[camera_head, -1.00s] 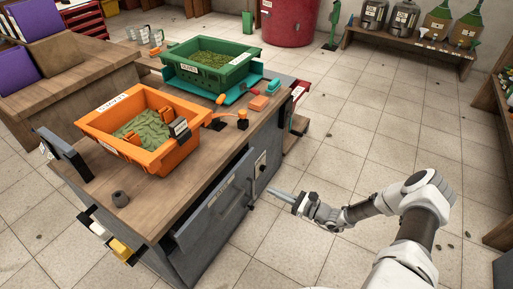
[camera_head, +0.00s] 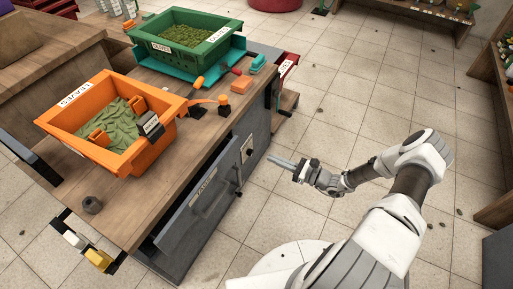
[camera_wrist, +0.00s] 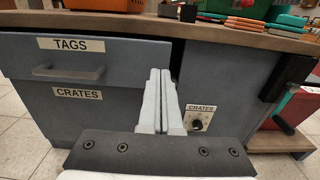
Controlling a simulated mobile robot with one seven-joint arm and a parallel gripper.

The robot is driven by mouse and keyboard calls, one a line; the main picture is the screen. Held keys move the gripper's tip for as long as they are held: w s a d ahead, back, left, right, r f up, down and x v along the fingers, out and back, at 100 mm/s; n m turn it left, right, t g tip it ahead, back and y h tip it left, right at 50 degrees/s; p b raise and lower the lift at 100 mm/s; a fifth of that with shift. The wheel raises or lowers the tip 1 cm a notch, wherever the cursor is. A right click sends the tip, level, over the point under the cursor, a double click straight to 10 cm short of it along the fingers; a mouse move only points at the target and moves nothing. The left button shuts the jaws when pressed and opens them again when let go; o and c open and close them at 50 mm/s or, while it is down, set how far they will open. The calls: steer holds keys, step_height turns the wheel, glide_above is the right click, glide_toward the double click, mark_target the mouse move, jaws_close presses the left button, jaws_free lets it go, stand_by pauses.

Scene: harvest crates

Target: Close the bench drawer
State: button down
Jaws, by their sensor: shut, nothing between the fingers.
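The bench drawer (camera_head: 190,215) has a grey front with a TAGS label and a bar handle. It stands partly open, with a dark gap between its front and the bench. In the wrist view the drawer (camera_wrist: 120,57) is at the left, with its handle (camera_wrist: 68,73) below the label. My gripper (camera_head: 271,157) is shut and empty, in the air to the right of the drawer front and apart from it. In the wrist view my gripper (camera_wrist: 160,72) points at the bench, and its fingers cover part of the drawer's right end.
An orange crate (camera_head: 60,122) and a green crate (camera_head: 145,38) of leaves and olives stand on the bench top (camera_head: 118,205). A knob panel (camera_wrist: 199,118) is right of the fingers. A dark bracket (camera_wrist: 287,75) juts out further right. Open floor lies right of the bench.

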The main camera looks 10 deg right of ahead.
mark_target(235, 142)
steer(key=b+x, duration=0.3)
steer(key=x, duration=1)
steer(key=shift+a, duration=0.15)
steer(key=x, duration=0.4)
steer(key=shift+w+a+b, duration=0.1)
steer(key=shift+w+b, duration=0.05)
steer(key=shift+b, duration=0.15)
steer(key=shift+w+a+r, duration=0.15)
steer(key=shift+a, duration=0.05)
steer(key=shift+d, duration=0.1)
steer(key=shift+s+d, duration=0.35)
steer(key=p+v, duration=0.2)
steer(key=v, duration=1.1)
steer(key=shift+s+d+p, duration=0.15)
steer(key=shift+d+p, duration=0.1)
steer(key=shift+p, duration=0.05)
